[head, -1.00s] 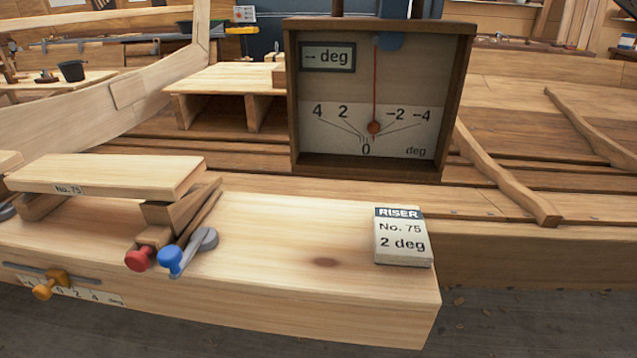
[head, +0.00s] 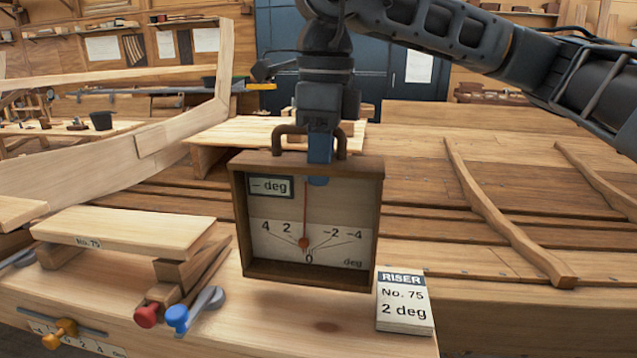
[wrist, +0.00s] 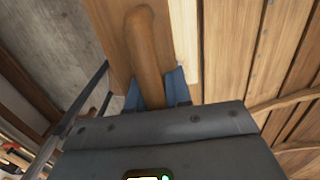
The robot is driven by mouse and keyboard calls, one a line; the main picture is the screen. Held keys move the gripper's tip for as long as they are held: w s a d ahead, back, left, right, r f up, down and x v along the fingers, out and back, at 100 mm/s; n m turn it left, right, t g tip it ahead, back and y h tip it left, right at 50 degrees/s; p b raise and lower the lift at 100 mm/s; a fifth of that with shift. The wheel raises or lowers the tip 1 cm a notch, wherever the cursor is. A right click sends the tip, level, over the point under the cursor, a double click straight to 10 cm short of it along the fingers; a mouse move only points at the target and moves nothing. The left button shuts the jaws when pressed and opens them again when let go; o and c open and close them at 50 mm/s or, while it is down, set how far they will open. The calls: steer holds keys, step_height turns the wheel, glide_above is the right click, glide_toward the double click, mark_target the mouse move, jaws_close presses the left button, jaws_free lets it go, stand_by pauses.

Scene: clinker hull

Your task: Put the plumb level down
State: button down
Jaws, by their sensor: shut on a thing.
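The plumb level (head: 341,205) is a dark wooden box frame with a red needle, a degree scale and a small display reading "-- deg". Its needle hangs close to the 0 mark. My gripper (head: 319,160) is shut on the handle at the top of the level. In the wrist view the blue fingers of my gripper (wrist: 160,90) sit on both sides of the wooden handle (wrist: 142,50). The level is upright over the pale bench plank (head: 270,325), with a soft shadow beneath it. I cannot tell for sure whether it touches the plank.
A stack of riser cards (head: 405,303) marked "No. 75, 2 deg" lies just right of the level. A board marked No. 75 (head: 125,230) rests on wooden supports at left, beside a red knob (head: 146,315) and a blue knob (head: 177,318). Hull planking (head: 440,220) lies behind.

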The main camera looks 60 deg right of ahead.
step_height(320, 180, down, 4)
steer(key=shift+w+a+f+p, duration=0.1)
steer(key=shift+w+p, duration=0.05)
steer(key=shift+p, duration=0.3)
steer(key=shift+f, duration=0.2)
steer(key=c, duration=1.1)
jaws_free()
steer(key=shift+r, duration=0.1)
steer(key=shift+o, duration=0.2)
steer(key=shift+r, duration=0.1)
steer(key=r+b, duration=0.2)
steer(key=r, duration=1)
steer(key=shift+s, duration=0.2)
